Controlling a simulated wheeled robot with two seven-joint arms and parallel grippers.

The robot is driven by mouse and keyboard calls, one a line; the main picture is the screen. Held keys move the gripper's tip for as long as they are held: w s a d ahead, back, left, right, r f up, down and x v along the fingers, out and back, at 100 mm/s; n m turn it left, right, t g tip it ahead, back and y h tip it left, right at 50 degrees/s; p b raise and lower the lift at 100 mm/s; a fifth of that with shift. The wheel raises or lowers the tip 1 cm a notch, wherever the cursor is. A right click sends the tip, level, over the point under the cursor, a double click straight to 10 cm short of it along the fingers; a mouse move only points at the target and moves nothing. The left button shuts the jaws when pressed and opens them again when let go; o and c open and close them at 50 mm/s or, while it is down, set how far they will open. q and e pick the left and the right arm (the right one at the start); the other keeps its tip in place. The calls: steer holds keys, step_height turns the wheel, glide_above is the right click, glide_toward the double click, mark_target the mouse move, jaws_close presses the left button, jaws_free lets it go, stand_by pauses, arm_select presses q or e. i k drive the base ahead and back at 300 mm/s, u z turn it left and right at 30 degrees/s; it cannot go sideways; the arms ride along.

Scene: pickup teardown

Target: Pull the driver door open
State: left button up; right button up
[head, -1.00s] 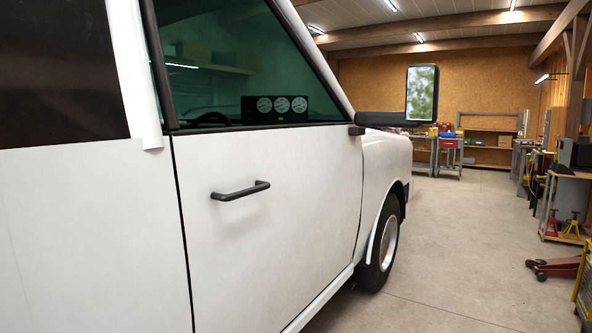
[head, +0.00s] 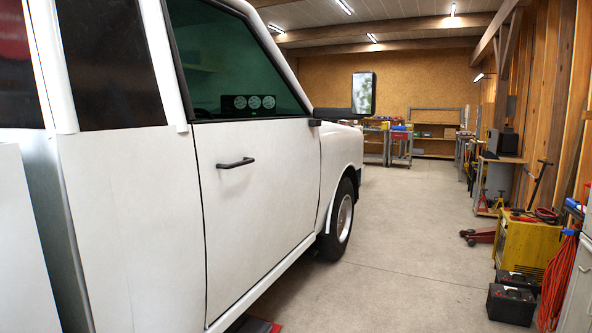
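The white driver door (head: 262,195) is on the left half of the head view. It looks closed, with thin dark seams around it and its surface in line with the body panels. Its black bar handle (head: 236,163) sits at the upper rear of the door, below the window (head: 235,60). Nothing touches the handle. Neither of my grippers shows in the head view.
A side mirror (head: 363,93) sticks out from the front of the door. The concrete floor (head: 400,240) beside the pickup is clear. On the right are a yellow machine (head: 524,248), black boxes (head: 511,303), a red hose (head: 556,280) and a red floor jack (head: 478,236). Benches stand farther back.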

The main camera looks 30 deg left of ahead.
mark_target(259, 179)
steer(key=z, duration=0.15)
steer(key=i, duration=1)
steer(key=u, duration=1.05)
steer(key=i, duration=1.15)
steer(key=u, duration=0.9)
